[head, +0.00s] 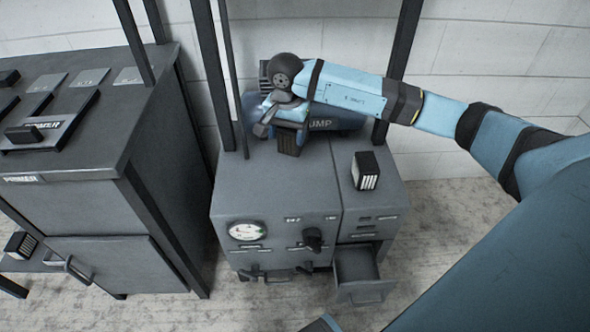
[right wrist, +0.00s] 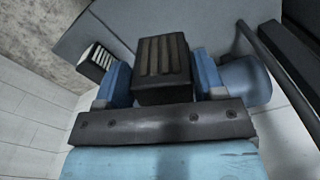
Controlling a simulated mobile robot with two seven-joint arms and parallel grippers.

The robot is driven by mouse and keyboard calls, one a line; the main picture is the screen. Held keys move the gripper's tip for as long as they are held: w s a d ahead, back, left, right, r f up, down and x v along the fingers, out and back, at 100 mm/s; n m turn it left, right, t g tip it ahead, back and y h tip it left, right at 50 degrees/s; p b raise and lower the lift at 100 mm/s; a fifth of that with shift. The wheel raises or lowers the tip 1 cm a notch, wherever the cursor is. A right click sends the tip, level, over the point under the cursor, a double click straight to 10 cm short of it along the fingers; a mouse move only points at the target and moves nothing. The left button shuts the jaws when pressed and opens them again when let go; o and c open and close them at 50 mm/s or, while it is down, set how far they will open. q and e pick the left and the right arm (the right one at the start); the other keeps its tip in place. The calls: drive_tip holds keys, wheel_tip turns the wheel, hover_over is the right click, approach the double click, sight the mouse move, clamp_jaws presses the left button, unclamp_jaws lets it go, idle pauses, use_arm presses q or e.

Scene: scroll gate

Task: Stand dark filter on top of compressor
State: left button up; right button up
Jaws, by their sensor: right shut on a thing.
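The dark filter (head: 289,142) is a small, dark, ribbed block. My right gripper (head: 286,124) is shut on it, and its lower end points down at the rear of the compressor's grey top (head: 300,185). I cannot tell whether the filter touches that top. In the right wrist view the dark filter (right wrist: 162,68) sits between the two blue fingers of my right gripper (right wrist: 160,82). The compressor has a round gauge (head: 245,231) and knobs on its front. My left gripper is not in view.
A black filter with white ribs (head: 366,171) stands on the compressor's right part, above an open drawer (head: 360,276). A blue pump tank (head: 335,122) lies behind my gripper. Dark posts rise beside it. A grey cabinet (head: 90,130) stands left, with a white-ribbed block (head: 20,245) low down.

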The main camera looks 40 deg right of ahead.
wheel_tip(320, 180, down, 15)
drive_tip(key=b, duration=0.3)
drive_tip(key=shift+f, duration=0.7)
drive_tip(key=o, duration=1)
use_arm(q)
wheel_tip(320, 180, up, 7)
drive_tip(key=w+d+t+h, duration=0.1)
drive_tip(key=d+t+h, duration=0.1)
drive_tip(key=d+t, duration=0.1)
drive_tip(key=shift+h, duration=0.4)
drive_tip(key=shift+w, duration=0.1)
